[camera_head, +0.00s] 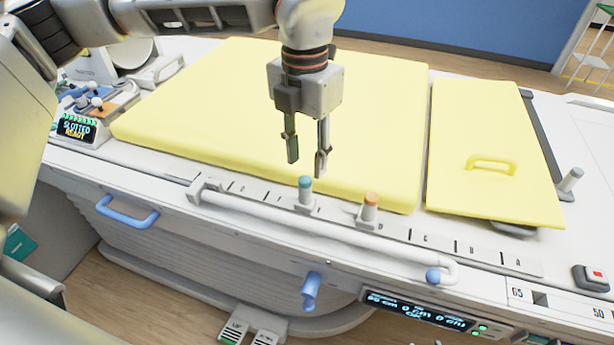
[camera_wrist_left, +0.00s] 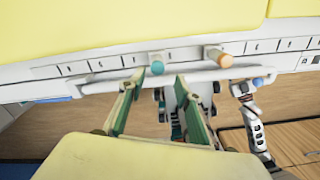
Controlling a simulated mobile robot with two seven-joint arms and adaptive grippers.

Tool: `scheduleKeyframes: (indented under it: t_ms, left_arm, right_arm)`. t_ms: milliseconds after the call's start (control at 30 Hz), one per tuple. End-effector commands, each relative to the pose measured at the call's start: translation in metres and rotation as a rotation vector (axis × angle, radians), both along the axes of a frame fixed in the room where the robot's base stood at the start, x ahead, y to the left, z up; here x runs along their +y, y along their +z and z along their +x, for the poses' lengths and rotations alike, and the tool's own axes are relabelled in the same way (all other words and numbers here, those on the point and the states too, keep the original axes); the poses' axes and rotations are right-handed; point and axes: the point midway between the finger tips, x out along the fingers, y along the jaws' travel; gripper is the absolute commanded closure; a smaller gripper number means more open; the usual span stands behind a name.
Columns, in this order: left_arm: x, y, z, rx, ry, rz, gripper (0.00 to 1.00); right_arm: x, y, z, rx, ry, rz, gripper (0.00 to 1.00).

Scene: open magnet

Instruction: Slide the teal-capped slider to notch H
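The teal-capped slider (camera_head: 304,192) stands upright on the lettered notch strip (camera_head: 450,245) along the bed's front edge. An orange-capped slider (camera_head: 370,208) stands to its right, near the D mark. My left gripper (camera_head: 307,160) points down with its fingers spread and nothing between them, just above the teal cap. In the left wrist view the teal-capped slider (camera_wrist_left: 157,64) shows just beyond and between the open fingertips (camera_wrist_left: 158,80), apart from them. The letters at the left of the strip are too small to read surely, so notch H cannot be picked out. My right gripper is not seen.
A white rail (camera_head: 310,230) with a blue end knob (camera_head: 433,276) runs in front of the strip. Yellow pads (camera_head: 390,110) lie behind it. A blue handle (camera_head: 127,212) and a blue lever (camera_head: 311,290) stick out of the front. The strip left of the teal slider is clear.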

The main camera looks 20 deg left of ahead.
Motion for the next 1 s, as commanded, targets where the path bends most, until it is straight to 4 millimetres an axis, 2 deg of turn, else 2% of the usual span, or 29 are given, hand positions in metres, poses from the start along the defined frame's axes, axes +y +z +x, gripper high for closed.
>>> scheduleKeyframes:
  t_ms: [167,400,600,967,1000]
  left_arm:
    - [0.006,-0.010,0.001,-0.002,0.014,0.018,0.66]
    - [0.005,-0.047,0.001,-0.001,0.011,0.015,0.66]
    - [0.005,-0.069,0.001,-0.003,0.011,0.014,0.66]
    - [0.004,-0.076,0.001,-0.005,0.011,0.013,0.66]
    - [0.004,-0.076,0.001,-0.005,0.011,0.013,0.69]
  right_arm:
    - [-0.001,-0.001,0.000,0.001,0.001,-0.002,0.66]
    - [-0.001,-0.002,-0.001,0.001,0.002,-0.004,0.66]
    - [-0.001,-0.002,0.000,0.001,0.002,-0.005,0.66]
    - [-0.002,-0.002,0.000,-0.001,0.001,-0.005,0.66]
    - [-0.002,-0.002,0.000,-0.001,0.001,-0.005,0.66]
